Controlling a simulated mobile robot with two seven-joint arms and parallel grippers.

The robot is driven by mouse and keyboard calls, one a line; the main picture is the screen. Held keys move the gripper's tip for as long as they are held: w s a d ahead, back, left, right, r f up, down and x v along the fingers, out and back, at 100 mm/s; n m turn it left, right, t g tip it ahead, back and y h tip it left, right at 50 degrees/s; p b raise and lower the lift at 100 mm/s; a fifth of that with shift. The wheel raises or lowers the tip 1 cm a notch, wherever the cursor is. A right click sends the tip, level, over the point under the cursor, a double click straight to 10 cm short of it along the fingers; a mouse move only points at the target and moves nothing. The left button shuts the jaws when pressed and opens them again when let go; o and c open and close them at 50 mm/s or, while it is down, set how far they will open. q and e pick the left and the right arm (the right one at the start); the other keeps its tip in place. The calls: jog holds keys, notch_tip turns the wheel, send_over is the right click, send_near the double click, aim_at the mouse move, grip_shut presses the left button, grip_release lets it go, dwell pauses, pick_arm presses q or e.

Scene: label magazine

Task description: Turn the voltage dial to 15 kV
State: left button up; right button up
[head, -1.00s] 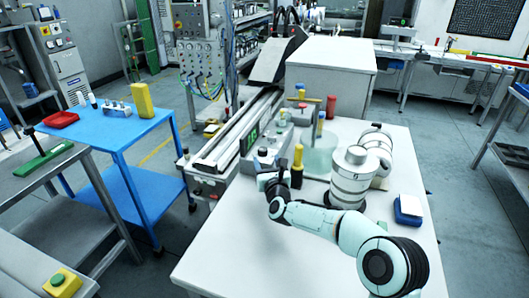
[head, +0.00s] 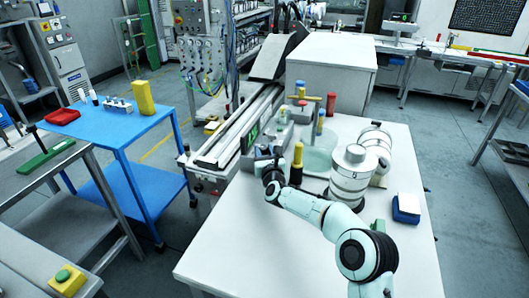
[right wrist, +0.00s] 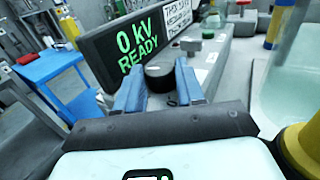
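The voltage dial (right wrist: 160,78) is a black round knob on a grey unit (right wrist: 218,58), in front of a dark display (right wrist: 128,45) that reads "0 kV READY" in green. In the right wrist view my right gripper (right wrist: 160,72) is open, its two blue fingers apart with the dial between and just beyond them. I cannot tell whether either finger touches it. In the head view my right gripper (head: 266,163) is at the near end of the unit and the dial is hard to make out there. My left gripper is not in view.
A yellow-and-black cylinder (head: 297,165) stands close right of the gripper. A conveyor (head: 235,128) runs behind. The front of the white table (head: 235,240) is clear.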

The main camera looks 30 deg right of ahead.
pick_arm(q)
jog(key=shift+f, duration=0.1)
pick_arm(e)
jog(key=shift+a+h, duration=0.1)
jog(key=shift+h, duration=0.2)
